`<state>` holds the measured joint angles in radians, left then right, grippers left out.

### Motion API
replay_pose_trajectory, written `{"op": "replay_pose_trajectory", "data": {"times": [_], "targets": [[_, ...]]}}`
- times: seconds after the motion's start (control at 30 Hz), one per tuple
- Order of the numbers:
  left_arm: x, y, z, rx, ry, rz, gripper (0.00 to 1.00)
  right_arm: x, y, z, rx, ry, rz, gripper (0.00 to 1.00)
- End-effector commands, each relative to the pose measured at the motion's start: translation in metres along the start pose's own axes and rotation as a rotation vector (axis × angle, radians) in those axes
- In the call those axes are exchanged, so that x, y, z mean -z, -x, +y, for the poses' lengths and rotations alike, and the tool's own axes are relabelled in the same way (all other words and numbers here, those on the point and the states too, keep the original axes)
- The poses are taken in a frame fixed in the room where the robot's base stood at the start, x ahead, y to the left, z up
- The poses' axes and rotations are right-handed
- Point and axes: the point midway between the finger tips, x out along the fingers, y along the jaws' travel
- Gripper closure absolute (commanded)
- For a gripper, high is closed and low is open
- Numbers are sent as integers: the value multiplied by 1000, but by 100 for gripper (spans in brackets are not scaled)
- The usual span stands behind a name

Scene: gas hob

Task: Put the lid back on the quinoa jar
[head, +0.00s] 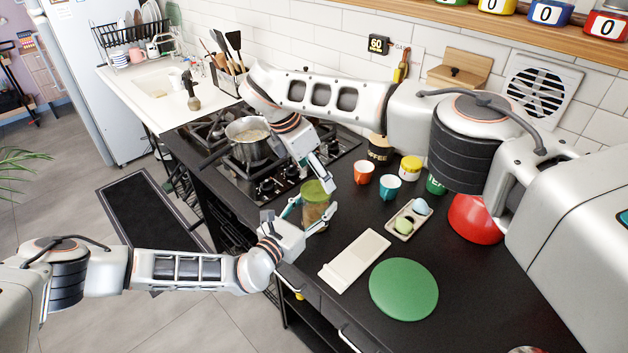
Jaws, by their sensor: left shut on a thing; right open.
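The quinoa jar (315,212) is a clear jar with tan contents, standing near the front edge of the dark counter beside the hob. A green lid (314,188) shows at its top; I cannot tell whether it sits fully seated. My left gripper (307,214) is shut on the jar, its fingers around the jar's body from the front. My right gripper (322,182) is open just above and behind the lid, with its fingers pointing down; whether it touches the lid is unclear. The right gripper partly covers the space behind the jar.
A pot (249,140) stands on the gas hob (268,184) to the left.

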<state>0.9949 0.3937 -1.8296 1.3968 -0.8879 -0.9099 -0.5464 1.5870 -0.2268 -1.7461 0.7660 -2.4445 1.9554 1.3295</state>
Motion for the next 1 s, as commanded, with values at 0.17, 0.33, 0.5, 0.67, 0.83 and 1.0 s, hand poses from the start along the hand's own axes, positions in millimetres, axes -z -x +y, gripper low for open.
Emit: {"op": "replay_pose_trajectory", "data": {"times": [0.17, 0.33, 0.5, 0.67, 0.83, 1.0], "targets": [[0, 0, 0, 0, 0, 0, 100, -2, 7, 0, 1, 1, 1, 30], [0, 0, 0, 0, 0, 0, 100, -2, 6, 0, 1, 1, 1, 32], [0, 0, 0, 0, -1, 0, 100, -3, 6, 0, 3, 52, 9, 32], [0, 0, 0, 0, -1, 0, 100, -5, 7, -1, 5, 231, 37, 32], [0, 0, 0, 0, -1, 0, 100, -6, 8, -2, -3, 513, 83, 32], [0, 0, 0, 0, -1, 0, 100, -9, 9, -3, -25, 796, 127, 32]]}}
